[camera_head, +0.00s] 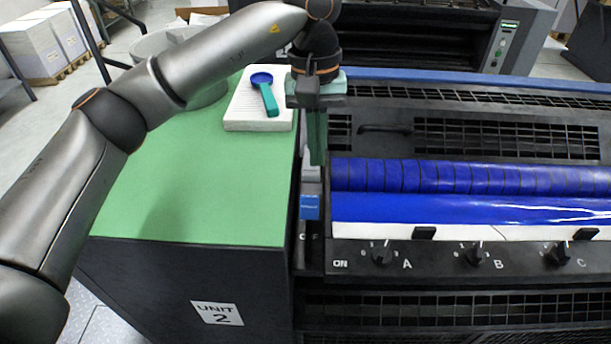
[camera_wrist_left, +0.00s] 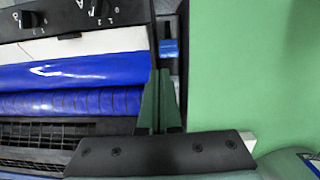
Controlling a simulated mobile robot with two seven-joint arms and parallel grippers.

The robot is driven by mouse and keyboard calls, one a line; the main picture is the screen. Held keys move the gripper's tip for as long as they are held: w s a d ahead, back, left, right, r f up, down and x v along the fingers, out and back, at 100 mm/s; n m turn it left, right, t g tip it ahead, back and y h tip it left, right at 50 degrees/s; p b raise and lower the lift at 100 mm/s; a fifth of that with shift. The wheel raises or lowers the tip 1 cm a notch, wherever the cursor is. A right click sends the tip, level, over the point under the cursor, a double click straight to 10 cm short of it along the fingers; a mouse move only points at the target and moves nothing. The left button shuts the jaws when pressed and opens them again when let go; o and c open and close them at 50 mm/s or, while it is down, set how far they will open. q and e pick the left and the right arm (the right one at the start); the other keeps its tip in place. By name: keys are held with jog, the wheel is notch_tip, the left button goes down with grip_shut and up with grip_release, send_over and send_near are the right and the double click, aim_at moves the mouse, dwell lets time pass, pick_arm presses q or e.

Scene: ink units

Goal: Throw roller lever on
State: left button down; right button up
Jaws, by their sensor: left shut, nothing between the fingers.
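The roller lever (camera_head: 310,205) has a blue grip on a light grey stem and stands in the narrow gap between the green-topped cabinet and the blue rollers. In the left wrist view its blue grip (camera_wrist_left: 168,48) lies just beyond the fingertips. My left gripper (camera_head: 317,162) points down over the gap, shut and empty, near the lever's stem. The fingers also show in the left wrist view (camera_wrist_left: 161,74), with a small space between tips and blue grip. Whether they touch the stem is hidden. My right gripper is not in view.
An "ON" mark (camera_head: 340,264) and knobs A (camera_head: 381,255), B (camera_head: 474,257) and C (camera_head: 559,256) line the front panel. Blue rollers (camera_head: 460,177) lie right of the gap.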

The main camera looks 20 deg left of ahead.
pick_arm(q)
jog(key=shift+w+a+r+y, duration=0.35)
jog(key=shift+a+r, duration=0.2)
jog(key=shift+a, duration=0.25)
notch_tip(320, 180, down, 10)
jog(key=p, duration=0.1)
jog(key=shift+s, duration=0.25)
jog(key=shift+d, duration=0.1)
